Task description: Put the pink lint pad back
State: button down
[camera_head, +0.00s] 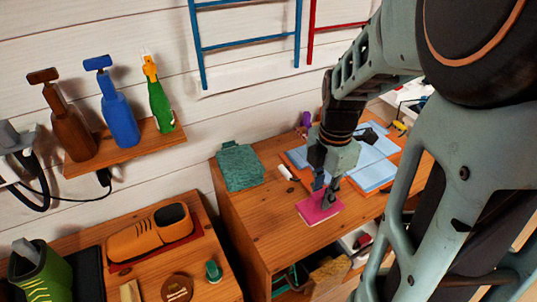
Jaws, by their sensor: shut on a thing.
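My arm comes in from the right and hides part of the cabinet top.
A teal folded cloth or pouch (239,166) lies at the back left of the cabinet. Light blue sheets (371,165) lie behind my gripper, with a small white piece (285,172) nearby. A lower bench at left holds an orange shoe (148,233). Bottles stand on a wall shelf (122,150).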

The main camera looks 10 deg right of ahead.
jog(key=w+a+f, duration=0.1)
jog(key=a+f, duration=0.1)
jog(key=f, duration=0.1)
jog(key=w+a+f, duration=0.1)
jog(key=a+f, duration=0.2)
jog(key=w+a+f, duration=0.1)
jog(key=a+f, duration=0.1)
jog(key=f, duration=0.1)
jog(key=shift+a+f+b, duration=0.2)
jog(key=shift+f+b, duration=0.1)
jog(key=shift+b, duration=0.05)
jog(key=shift+w+f, duration=0.1)
jog(key=shift+f, duration=0.25)
jog(key=shift+f, duration=0.1)
jog(key=shift+f, duration=0.15)
jog(key=c, duration=1.7)
grip_release()
jog(key=shift+c, duration=0.2)
notch_tip(320, 180, up, 13)
jog(key=p, duration=0.1)
jog(key=shift+f, duration=0.2)
